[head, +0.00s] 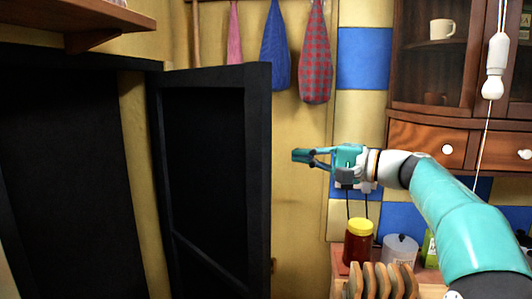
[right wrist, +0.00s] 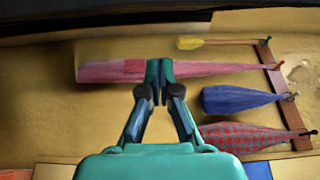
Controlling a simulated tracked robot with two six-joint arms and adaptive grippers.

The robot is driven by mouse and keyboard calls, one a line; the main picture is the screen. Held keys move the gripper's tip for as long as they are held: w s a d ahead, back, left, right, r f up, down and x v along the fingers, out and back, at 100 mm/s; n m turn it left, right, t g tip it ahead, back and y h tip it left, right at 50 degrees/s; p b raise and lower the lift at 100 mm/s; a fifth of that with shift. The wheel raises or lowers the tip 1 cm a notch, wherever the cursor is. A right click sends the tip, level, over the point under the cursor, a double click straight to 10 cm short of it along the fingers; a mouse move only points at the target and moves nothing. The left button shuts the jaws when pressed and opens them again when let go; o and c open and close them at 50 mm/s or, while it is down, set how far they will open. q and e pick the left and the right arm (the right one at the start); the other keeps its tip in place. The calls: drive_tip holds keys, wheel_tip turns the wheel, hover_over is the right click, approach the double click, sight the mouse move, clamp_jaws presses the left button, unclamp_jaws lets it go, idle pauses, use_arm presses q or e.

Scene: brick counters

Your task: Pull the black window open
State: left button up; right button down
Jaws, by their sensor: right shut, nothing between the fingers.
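The black window (head: 215,180) is a dark panel with a thick frame in the left half of the head view. It stands out at an angle from the wall, with a second dark panel (head: 70,180) to its left. My right gripper (head: 296,156) is shut and empty, a little to the right of the window's free edge; I cannot tell the gap in depth. In the right wrist view the shut fingertips (right wrist: 159,66) appear in front of a hanging pink cloth (right wrist: 105,70). A dark strip (right wrist: 100,28) runs along the top left there. My left gripper is not in view.
A blue cloth (head: 275,50) and a checked cloth (head: 314,60) hang on the wall. A wooden cabinet (head: 425,138) is at the right. A yellow-lidded jar (head: 358,243) and a wooden rack (head: 378,283) stand below my right arm. A shelf (head: 95,18) juts out at top left.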

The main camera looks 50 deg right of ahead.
sight(267, 156)
drive_tip(key=w+a, duration=0.2)
drive_tip(key=w, duration=0.1)
drive_tip(key=w+a+p, duration=0.1)
drive_tip(key=w+a, duration=0.2)
drive_tip(key=shift+r+p, duration=0.1)
drive_tip(key=shift+p, duration=0.2)
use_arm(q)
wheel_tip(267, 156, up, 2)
use_arm(e)
drive_tip(key=shift+w, duration=0.15)
